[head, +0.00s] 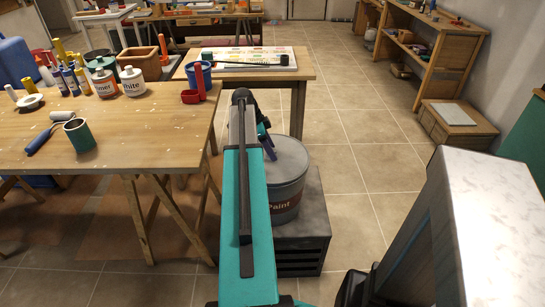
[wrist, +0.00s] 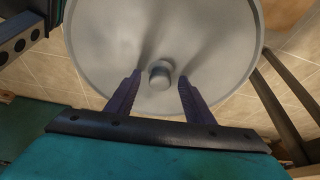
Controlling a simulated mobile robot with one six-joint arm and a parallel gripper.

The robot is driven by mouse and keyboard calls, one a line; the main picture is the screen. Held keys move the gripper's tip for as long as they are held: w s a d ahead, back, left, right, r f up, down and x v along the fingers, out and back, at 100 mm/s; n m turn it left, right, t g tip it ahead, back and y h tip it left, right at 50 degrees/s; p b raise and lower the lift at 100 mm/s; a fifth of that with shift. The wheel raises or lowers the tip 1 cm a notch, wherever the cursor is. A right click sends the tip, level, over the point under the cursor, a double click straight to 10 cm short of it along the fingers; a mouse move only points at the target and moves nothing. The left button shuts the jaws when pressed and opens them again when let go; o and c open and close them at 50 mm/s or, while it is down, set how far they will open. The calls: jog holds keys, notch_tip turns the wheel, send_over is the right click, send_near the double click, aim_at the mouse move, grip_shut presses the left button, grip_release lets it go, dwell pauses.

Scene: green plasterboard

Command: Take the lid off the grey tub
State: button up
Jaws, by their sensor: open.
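The grey tub (head: 290,188) with a "Paint" label stands on a dark slatted crate (head: 312,232), partly hidden behind my arm. Its round grey lid (head: 291,152) is on it. In the wrist view the lid (wrist: 215,35) fills the upper middle, with a small round knob (wrist: 160,74) at its centre. My gripper (wrist: 159,77) is open, with one purple finger on each side of the knob and a gap on both sides. In the head view my gripper (head: 267,144) is over the lid's left part. Whether the fingers touch the lid, I cannot tell.
A wooden trestle table (head: 170,125) with bottles and a green-banded cup (head: 79,135) stands to the left. Tiled floor (head: 370,180) is clear to the right.

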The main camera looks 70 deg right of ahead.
jog(key=c, duration=1.2)
jog(key=shift+o, duration=0.2)
jog(key=shift+r, duration=0.15)
jog(key=shift+r, duration=1.1)
jog(key=w+a+r+b, duration=0.1)
jog(key=w+a, duration=0.2)
jog(key=a, duration=0.4)
jog(key=w+a+r+b, duration=0.1)
jog(key=w+a, duration=0.2)
jog(key=a, duration=0.4)
jog(key=shift+w+a+r, duration=0.2)
jog(key=shift+a+r, duration=0.1)
jog(key=shift+a, duration=0.1)
